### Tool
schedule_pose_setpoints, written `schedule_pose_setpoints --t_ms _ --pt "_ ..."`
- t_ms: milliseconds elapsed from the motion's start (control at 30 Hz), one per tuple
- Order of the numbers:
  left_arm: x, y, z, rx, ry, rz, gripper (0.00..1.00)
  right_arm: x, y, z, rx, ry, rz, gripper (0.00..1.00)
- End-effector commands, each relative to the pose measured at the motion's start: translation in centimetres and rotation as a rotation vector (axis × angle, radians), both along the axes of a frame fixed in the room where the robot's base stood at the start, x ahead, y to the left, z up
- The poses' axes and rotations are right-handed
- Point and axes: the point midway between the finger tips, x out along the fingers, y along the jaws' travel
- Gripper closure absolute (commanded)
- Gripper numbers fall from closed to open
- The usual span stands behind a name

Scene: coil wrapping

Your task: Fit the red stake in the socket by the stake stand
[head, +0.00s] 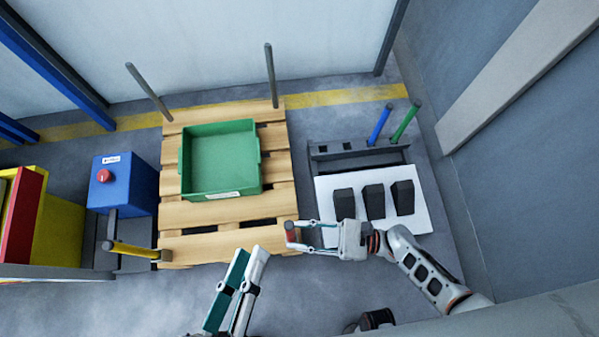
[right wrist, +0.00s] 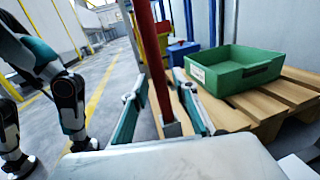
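The red stake (head: 291,236) is upright at the pallet's near right corner. It also shows in the right wrist view (right wrist: 149,55), its lower end in a small grey socket (right wrist: 172,129). My right gripper (head: 296,237) reaches in from the right with a finger on each side of the stake. In the right wrist view its fingers (right wrist: 160,85) look apart, with the stake between them. My left gripper (head: 250,252) is at the bottom middle, its fingers apart and empty. The dark stake stand (head: 335,168) stands right of the pallet, holding a blue stake (head: 379,124) and a green stake (head: 405,122).
The wooden pallet (head: 220,213) carries a green bin (head: 189,160). A white board (head: 423,215) holds three black blocks (head: 374,201). A blue box (head: 130,190) is left.

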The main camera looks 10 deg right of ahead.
Motion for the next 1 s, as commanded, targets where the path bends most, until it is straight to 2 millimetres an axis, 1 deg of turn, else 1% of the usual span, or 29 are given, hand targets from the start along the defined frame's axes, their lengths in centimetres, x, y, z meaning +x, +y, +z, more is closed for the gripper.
schedule_pose_setpoints --t_ms 333,467,567,800,1000 --pt "0.0 0.0 -0.1 0.001 0.003 0.002 0.79 -0.1 -0.1 -0.1 -0.003 0.002 0.000 0.66" --pt "0.0 0.0 -0.1 0.001 0.003 0.002 0.79 -0.2 -1.0 -0.1 -0.003 0.003 -0.001 0.66" --pt "0.0 0.0 -0.1 0.000 0.002 0.001 0.79 -0.6 -2.5 -0.1 -0.004 0.001 0.000 0.66" --pt "0.0 0.0 0.0 0.000 0.001 0.001 0.79 -1.7 -7.3 -0.1 -0.005 0.001 0.000 0.66" --pt "0.0 0.0 0.0 0.000 0.000 0.000 0.79 -2.4 -10.3 -0.1 -0.002 0.001 0.000 0.66"
